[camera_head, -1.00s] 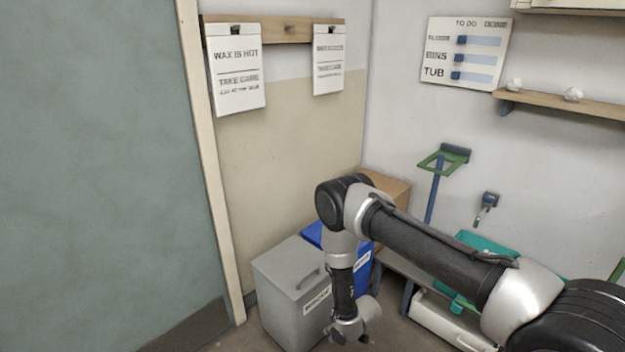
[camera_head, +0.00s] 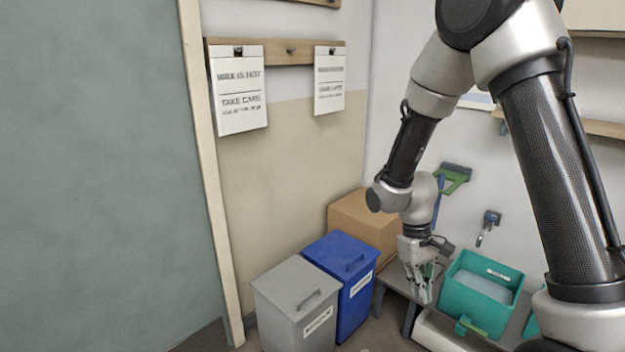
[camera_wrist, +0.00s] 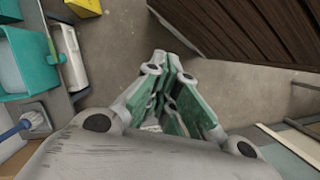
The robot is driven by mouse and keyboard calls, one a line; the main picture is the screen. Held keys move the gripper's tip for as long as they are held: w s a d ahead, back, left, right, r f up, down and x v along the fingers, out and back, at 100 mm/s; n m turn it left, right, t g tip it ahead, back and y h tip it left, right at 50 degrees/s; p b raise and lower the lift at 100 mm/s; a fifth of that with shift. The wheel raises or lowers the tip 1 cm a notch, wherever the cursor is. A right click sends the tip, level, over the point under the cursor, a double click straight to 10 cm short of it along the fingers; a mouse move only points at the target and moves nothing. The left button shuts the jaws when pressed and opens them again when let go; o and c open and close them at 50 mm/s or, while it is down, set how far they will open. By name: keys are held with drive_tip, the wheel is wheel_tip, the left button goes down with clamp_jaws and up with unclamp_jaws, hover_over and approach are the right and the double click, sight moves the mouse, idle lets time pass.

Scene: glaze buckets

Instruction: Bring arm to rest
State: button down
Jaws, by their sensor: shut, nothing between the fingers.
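My gripper (camera_head: 424,290) hangs below my raised arm in the head view, pointing down, in front of the low bench and just left of the teal tub. In the wrist view my gripper (camera_wrist: 172,72) has its green-padded fingers drawn together at the tips, with nothing between them. Grey floor shows beyond the fingertips there. My arm is bent, with its upper part rising out of the top of the head view.
A grey lidded bin (camera_head: 297,300) and a blue lidded bin (camera_head: 343,262) stand left of my gripper. A cardboard box (camera_head: 362,222) is behind them. A teal tub (camera_head: 482,290) sits on the bench at right. A dark slatted surface (camera_wrist: 255,40) is near the fingers.

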drive_tip(key=s+d+r+m+t, duration=0.1)
drive_tip(key=s+d+r+t, duration=0.1)
drive_tip(key=r, duration=0.7)
drive_tip(key=s+d+r+m+t+y, duration=0.1)
drive_tip(key=s+d+r+m+t, duration=0.1)
drive_tip(key=s+d+r, duration=0.3)
drive_tip(key=s+d+r+m+t, duration=0.1)
drive_tip(key=s+d+r+t, duration=0.2)
drive_tip(key=s+r, duration=0.4)
drive_tip(key=shift+d+r+m, duration=0.3)
drive_tip(key=shift+d+r, duration=0.3)
drive_tip(key=shift+r, duration=2.7)
